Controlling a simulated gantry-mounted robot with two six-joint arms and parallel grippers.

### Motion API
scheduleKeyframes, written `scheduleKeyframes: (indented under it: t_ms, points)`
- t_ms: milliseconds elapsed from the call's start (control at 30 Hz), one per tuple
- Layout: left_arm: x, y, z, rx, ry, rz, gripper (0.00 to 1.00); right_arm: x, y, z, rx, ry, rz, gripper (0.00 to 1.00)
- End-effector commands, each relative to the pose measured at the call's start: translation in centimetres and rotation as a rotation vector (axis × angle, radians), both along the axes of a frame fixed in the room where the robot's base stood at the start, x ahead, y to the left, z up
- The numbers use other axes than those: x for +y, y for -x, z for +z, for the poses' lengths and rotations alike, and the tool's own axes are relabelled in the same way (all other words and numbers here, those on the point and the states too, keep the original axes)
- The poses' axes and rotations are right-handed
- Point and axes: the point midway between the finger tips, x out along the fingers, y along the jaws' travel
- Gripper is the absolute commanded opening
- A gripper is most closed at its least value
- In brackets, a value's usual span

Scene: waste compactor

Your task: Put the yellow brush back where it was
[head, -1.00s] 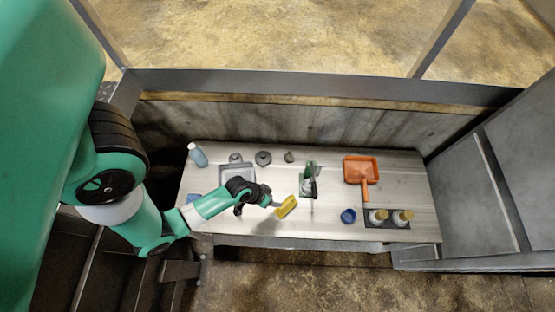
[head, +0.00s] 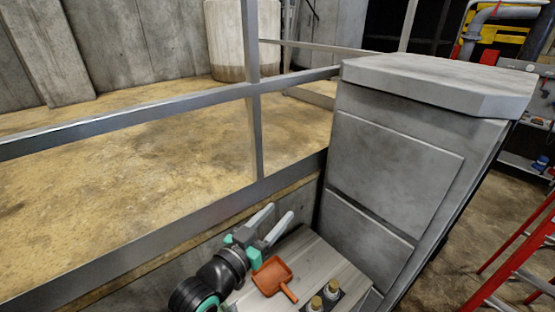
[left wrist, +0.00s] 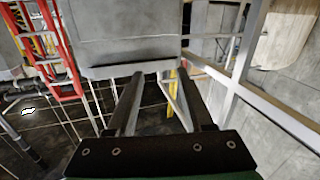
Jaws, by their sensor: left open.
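The yellow brush is not seen in the head view now, which takes in only the right end of the metal bench (head: 312,262). My left gripper (head: 280,211) is above the back edge of that bench end, behind the orange dustpan (head: 271,277). Its two grey fingers are apart, with nothing between them. The left wrist view also shows the open fingers (left wrist: 158,78) with no object held. My right gripper is in neither view.
Two bottles (head: 315,303) stand at the bench's front right. A tall grey cabinet (head: 385,170) rises close to the right end. A metal railing (head: 150,118) runs behind. A red ladder (head: 510,270) stands at far right.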

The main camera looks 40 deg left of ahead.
Motion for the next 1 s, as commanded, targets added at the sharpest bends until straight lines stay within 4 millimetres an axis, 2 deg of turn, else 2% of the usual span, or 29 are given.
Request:
scheduleKeyframes:
  t_ms: [33, 67, 100, 167, 200, 300, 333, 400, 500, 733, 867, 1000]
  points:
    - [-1.9, -0.3, 6.1, -0.126, -0.031, -0.033, 0.52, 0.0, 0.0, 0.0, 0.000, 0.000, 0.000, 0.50]
    - [-3.0, -0.1, 9.5, -0.199, -0.048, -0.048, 0.52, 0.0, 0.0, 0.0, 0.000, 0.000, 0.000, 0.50]
    - [-4.4, 0.6, 13.9, -0.297, -0.067, -0.069, 0.52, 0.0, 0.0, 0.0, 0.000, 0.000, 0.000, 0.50]
    - [-6.5, 2.3, 20.1, -0.440, -0.087, -0.097, 0.52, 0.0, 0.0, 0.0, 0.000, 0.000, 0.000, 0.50]
    - [-7.7, 3.8, 23.6, -0.528, -0.097, -0.113, 0.52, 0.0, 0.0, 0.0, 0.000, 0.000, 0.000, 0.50]
    - [-9.9, 7.6, 30.2, -0.706, -0.108, -0.139, 0.52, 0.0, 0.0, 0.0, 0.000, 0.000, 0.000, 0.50]
    - [-10.3, 8.6, 31.6, -0.745, -0.108, -0.145, 0.52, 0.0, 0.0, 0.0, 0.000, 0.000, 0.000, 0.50]
    - [-11.0, 10.4, 33.7, -0.811, -0.109, -0.154, 0.52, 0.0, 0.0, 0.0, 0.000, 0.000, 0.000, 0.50]
    - [-11.3, 11.4, 34.9, -0.849, -0.108, -0.158, 0.52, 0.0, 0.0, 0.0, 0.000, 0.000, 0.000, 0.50]
    - [-11.3, 11.4, 35.0, -0.848, -0.108, -0.157, 0.52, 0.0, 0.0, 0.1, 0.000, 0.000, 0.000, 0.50]
    - [-11.3, 11.4, 36.7, -0.847, -0.108, -0.157, 0.52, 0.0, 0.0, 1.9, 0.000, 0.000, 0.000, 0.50]
    - [-11.3, 11.3, 36.2, -0.846, -0.108, -0.157, 0.52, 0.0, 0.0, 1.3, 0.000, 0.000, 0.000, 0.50]
